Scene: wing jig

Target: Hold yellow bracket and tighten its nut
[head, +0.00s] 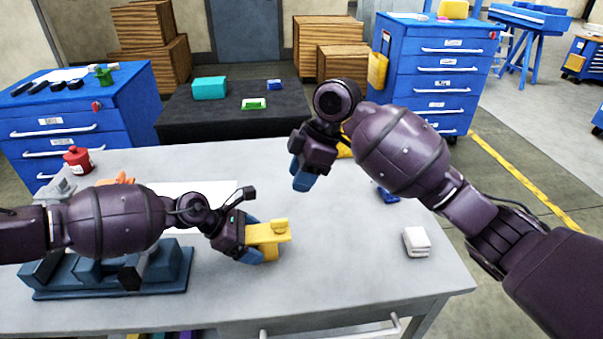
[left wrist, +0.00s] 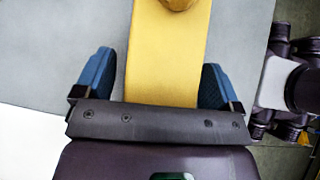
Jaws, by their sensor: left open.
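The yellow bracket (head: 270,234) is by the worktable's middle, at my left gripper (head: 256,250). In the left wrist view the bracket (left wrist: 168,55) runs between the two blue fingers of my left gripper (left wrist: 160,82). The fingers are open, with a gap on each side of the bracket. A rounded yellow part (left wrist: 180,4) sits on the bracket at the top edge of that view; I cannot tell whether it is the nut. My right gripper (head: 302,178) hangs over the table, right of and beyond the bracket, apart from it. Its finger gap is not clear.
A blue-grey fixture (head: 175,272) lies under my left arm on the grey worktable (head: 340,270). A white block (head: 417,242) and a small blue item (head: 388,195) lie to the right. The table's front middle is clear.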

